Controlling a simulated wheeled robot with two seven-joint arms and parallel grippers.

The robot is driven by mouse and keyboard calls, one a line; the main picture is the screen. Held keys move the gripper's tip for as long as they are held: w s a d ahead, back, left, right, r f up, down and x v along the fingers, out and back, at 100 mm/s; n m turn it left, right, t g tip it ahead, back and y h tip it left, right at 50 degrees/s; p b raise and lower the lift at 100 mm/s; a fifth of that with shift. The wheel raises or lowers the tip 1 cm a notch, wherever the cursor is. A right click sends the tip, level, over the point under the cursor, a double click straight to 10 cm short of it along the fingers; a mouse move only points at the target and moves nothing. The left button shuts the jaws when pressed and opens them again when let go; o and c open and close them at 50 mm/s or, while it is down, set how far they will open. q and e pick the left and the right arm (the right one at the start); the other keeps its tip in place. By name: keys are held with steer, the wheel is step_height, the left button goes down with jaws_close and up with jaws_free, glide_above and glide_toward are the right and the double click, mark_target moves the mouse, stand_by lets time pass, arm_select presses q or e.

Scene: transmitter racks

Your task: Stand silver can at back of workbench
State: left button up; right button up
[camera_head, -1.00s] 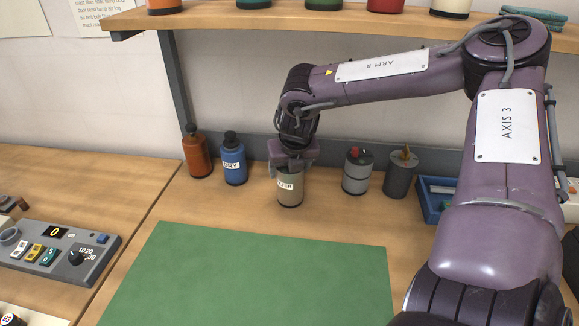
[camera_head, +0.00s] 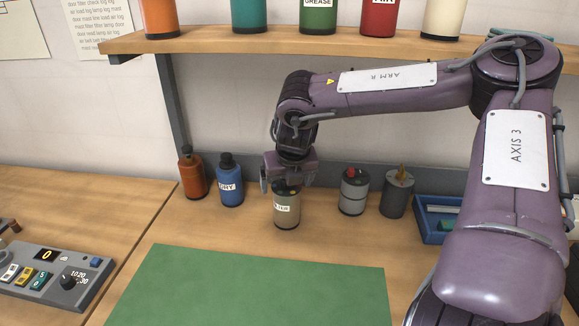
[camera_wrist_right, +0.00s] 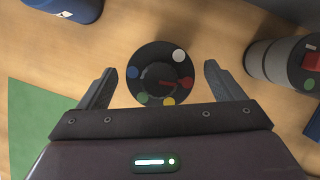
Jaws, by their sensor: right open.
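The silver can (camera_head: 287,210), grey-beige with a white label that is partly readable, stands upright at the back of the wooden workbench (camera_head: 240,236), behind the green mat. My right gripper (camera_head: 287,183) is open just above the can, with its fingers apart at either side of the can's top. In the right wrist view the can's dark round lid (camera_wrist_right: 160,75) with coloured dots lies between the spread fingers, with clear gaps on both sides. My left gripper is not in view.
An orange bottle (camera_head: 193,176) and a blue bottle (camera_head: 230,182) stand left of the can. A grey can with a red top (camera_head: 353,192) and a dark grey can (camera_head: 397,195) stand right. A shelf (camera_head: 290,42) hangs above; the green mat (camera_head: 250,290) is bare.

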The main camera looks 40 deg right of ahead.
steer(key=v, duration=0.8)
steer(key=shift+r+b, duration=0.3)
steer(key=shift+b, duration=0.1)
steer(key=shift+s+a+f, duration=0.1)
steer(key=shift+s, duration=0.05)
